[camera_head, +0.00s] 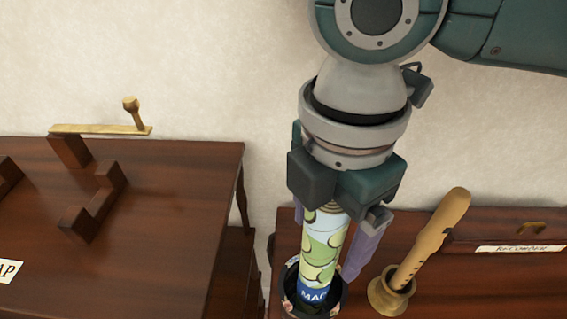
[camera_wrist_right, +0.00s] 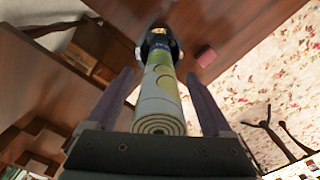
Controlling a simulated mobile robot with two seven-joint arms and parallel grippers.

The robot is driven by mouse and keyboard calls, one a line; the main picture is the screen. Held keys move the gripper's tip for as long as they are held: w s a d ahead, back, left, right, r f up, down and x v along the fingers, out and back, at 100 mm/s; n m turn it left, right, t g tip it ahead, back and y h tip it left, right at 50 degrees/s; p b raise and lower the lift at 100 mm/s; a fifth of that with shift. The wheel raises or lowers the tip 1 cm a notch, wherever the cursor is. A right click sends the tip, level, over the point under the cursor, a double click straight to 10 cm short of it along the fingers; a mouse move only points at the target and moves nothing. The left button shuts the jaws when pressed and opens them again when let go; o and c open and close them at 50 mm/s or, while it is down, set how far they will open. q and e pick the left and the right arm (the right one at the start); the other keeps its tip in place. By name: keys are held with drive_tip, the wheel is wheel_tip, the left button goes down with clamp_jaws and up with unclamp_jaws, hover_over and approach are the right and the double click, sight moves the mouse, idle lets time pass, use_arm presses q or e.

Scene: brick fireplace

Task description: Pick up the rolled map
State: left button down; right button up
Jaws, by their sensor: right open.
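The rolled map (camera_head: 322,248) is a green, yellow and pale blue tube with a blue band lettered "MAP" at its lower end. It stands upright in a dark round holder (camera_head: 337,305). My right gripper (camera_head: 335,245) points down over it, with its purple fingers on either side of the tube. In the right wrist view the map (camera_wrist_right: 159,95) lies between the open fingers (camera_wrist_right: 165,90), with a gap on both sides, its spiral end close to the palm. The holder (camera_wrist_right: 160,45) shows at its far end. My left gripper is not in view.
A wooden recorder (camera_head: 430,240) stands in a brass-coloured cup (camera_head: 391,292) just right of the map. A "RECORDER" label (camera_head: 520,248) lies behind it. On the left, a separate dark wooden table (camera_head: 170,200) holds wooden brackets and a handled wooden piece (camera_head: 100,128).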

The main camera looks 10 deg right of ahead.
drive_tip(key=shift+c, duration=0.2)
clamp_jaws()
idle(0.4)
